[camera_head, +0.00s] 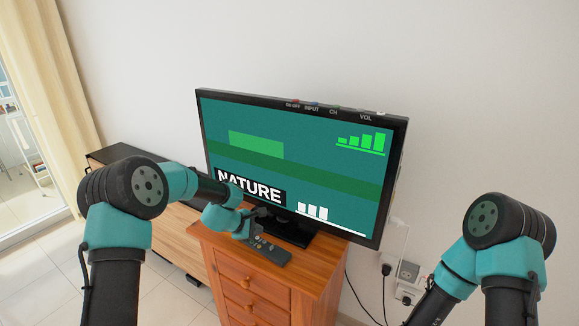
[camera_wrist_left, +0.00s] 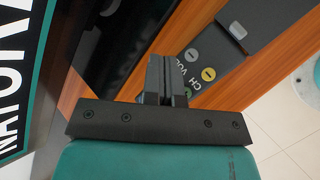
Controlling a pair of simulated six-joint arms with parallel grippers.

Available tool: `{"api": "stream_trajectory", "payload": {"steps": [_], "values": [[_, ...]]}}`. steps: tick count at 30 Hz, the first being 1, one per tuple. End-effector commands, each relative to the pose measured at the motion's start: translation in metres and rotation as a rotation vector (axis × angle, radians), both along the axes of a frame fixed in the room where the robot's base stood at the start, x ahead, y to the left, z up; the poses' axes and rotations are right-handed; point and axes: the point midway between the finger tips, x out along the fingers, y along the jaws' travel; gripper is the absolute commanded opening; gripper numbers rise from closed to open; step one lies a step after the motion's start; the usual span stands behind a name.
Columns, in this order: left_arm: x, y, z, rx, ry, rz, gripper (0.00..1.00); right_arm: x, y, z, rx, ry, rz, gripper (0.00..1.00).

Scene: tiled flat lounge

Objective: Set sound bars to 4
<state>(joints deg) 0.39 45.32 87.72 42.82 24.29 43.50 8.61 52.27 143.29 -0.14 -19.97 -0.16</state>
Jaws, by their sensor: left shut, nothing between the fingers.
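The TV (camera_head: 310,238) stands on the wooden cabinet. Its green screen shows "NATURE", several rising green bars (camera_head: 362,142) at top right and three white bars (camera_head: 313,211) low down. Labels ON-OFF, INPUT, CH and VOL run along its top edge. A dark remote (camera_head: 272,253) lies on the cabinet; in the left wrist view (camera_wrist_left: 212,60) its round buttons and the letters CH and VOL show. My left gripper (camera_head: 259,213) is shut and empty, close over the remote; its fingers (camera_wrist_left: 166,78) partly hide the remote. I cannot tell whether they touch. My right gripper is out of view.
The orange wooden cabinet (camera_head: 255,272) has drawers with round knobs. A lower, lighter cabinet (camera_head: 180,235) stands to the left. A wall socket with plugs and cables (camera_head: 408,285) is at right. Pale tiles cover the floor; a curtain (camera_head: 50,80) hangs at left.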

Motion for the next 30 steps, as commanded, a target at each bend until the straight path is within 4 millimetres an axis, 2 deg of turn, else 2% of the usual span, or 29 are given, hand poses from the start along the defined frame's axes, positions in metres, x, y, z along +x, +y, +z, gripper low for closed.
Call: {"api": "stream_trajectory", "payload": {"steps": [30], "values": [[0.0,0.0,-0.01,0.0,0.0,0.0,0.0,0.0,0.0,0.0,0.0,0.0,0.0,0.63]]}}
